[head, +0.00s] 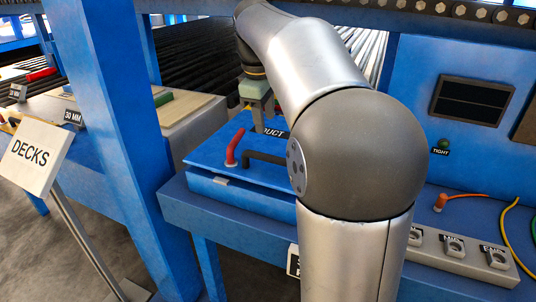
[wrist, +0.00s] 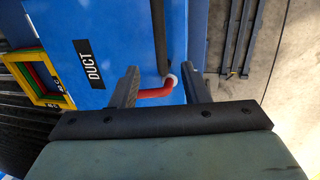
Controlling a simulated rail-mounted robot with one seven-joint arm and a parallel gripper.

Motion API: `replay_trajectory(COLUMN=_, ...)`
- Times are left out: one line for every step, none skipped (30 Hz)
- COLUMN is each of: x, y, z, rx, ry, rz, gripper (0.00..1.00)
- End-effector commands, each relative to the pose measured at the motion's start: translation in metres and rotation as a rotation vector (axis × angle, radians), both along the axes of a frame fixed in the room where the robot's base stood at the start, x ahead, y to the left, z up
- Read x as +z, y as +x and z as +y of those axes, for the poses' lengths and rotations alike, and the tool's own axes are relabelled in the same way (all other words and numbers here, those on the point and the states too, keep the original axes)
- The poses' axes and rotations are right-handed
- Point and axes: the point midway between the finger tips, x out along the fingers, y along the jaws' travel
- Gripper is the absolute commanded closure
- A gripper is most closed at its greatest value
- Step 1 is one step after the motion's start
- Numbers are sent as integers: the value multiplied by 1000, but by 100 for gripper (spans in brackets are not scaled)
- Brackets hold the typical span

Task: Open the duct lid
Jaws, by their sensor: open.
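The blue duct lid (head: 208,152) lies flat on its blue box on the bench and looks closed. It bears a black DUCT label, which shows clearly in the wrist view (wrist: 88,64). My gripper (head: 258,112) is above the lid, pointing down, open and empty. In the wrist view the red handle (wrist: 157,92) appears between the two fingers of my gripper (wrist: 160,75); I cannot tell its height above it. My arm hides the lid's right part.
A panel (head: 440,130) with a green TIGHT light is at right. A switch row (head: 455,250) and orange and yellow cables lie at right front. Colored frames (wrist: 38,82) lie beside the lid.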

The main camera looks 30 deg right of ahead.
Motion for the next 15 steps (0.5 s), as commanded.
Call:
replay_trajectory(x=-13, y=1, z=-2, rx=-1, ry=1, rz=3, gripper=59)
replay_trajectory(x=-20, y=2, z=-3, rx=-1, ry=1, rz=3, gripper=59)
replay_trajectory(x=-29, y=3, z=-4, rx=-1, ry=1, rz=3, gripper=59)
replay_trajectory(x=-35, y=3, z=-5, rx=-1, ry=1, rz=3, gripper=59)
replay_trajectory(x=-41, y=4, z=-6, rx=-1, ry=1, rz=3, gripper=59)
replay_trajectory(x=-50, y=5, z=-7, rx=-1, ry=1, rz=3, gripper=59)
replay_trajectory(x=-56, y=6, z=-8, rx=-2, ry=1, rz=3, gripper=59)
replay_trajectory(x=-63, y=7, z=-9, rx=-2, ry=1, rz=3, gripper=59)
replay_trajectory(x=-71, y=8, z=-11, rx=-2, ry=1, rz=3, gripper=59)
replay_trajectory(x=-76, y=9, z=-12, rx=-2, ry=1, rz=3, gripper=59)
replay_trajectory(x=-81, y=10, z=-12, rx=-2, ry=1, rz=3, gripper=59)
replay_trajectory(x=-88, y=10, z=-13, rx=-2, ry=1, rz=3, gripper=59)
replay_trajectory(x=-92, y=11, z=-14, rx=-2, ry=1, rz=2, gripper=59)
replay_trajectory(x=-96, y=11, z=-15, rx=-2, ry=1, rz=2, gripper=59)
replay_trajectory(x=-101, y=12, z=-15, rx=-2, ry=1, rz=2, gripper=59)
